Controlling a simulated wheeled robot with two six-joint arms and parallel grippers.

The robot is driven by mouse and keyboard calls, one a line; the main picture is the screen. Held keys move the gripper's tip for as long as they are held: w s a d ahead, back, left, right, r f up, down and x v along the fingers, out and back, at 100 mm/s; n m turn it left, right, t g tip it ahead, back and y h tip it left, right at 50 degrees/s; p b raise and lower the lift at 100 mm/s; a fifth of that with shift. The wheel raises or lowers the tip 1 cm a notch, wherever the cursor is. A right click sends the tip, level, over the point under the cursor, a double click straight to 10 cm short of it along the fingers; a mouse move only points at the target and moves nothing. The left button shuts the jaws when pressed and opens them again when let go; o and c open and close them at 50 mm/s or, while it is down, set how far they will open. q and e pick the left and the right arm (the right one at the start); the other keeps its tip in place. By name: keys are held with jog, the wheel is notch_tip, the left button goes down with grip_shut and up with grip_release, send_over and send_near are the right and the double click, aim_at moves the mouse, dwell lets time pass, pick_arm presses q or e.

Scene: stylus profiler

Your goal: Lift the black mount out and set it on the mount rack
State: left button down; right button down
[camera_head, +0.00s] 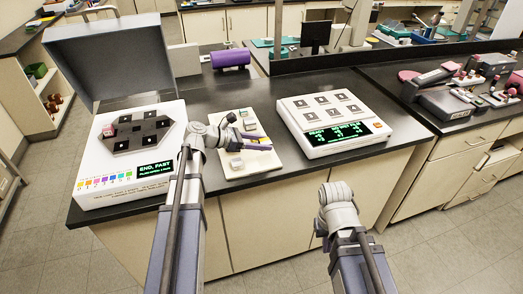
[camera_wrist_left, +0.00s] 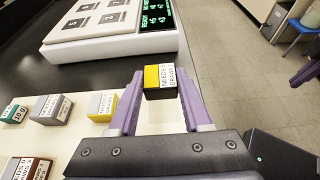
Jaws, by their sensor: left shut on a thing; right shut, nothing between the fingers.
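My left gripper (camera_head: 262,141) is over the right part of the cream mount rack (camera_head: 262,166) in the head view. In the left wrist view its purple fingers (camera_wrist_left: 158,92) are shut on the black mount (camera_wrist_left: 160,93), which has a black body and a yellow and white labelled top. The mount looks level, near the rack's edge; whether it touches the rack I cannot tell. The head view does not show it clearly. The rack (camera_wrist_left: 62,142) holds several labelled mounts, among them grey (camera_wrist_left: 50,108), teal (camera_wrist_left: 14,112) and yellow (camera_wrist_left: 106,106) ones. My right gripper is hidden beyond its wrist.
A white instrument (camera_head: 130,186) with a raised grey lid (camera_head: 118,58) stands left of the rack. A white box with numbered pads and a green display (camera_head: 340,133) stands to the right. A purple roll (camera_head: 230,59) lies behind. Dark counter is bare between them.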

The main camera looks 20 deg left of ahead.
aim_at(261, 161)
dwell(0.3)
pick_arm(q)
notch_tip(261, 161, down, 5)
jog(key=b, duration=0.5)
jog(key=shift+f+b, duration=0.25)
jog(key=shift+b, duration=0.05)
dwell(1.1)
jog(key=shift+f, duration=0.1)
jog(key=shift+r+p, duration=0.5)
jog(key=shift+r, duration=0.1)
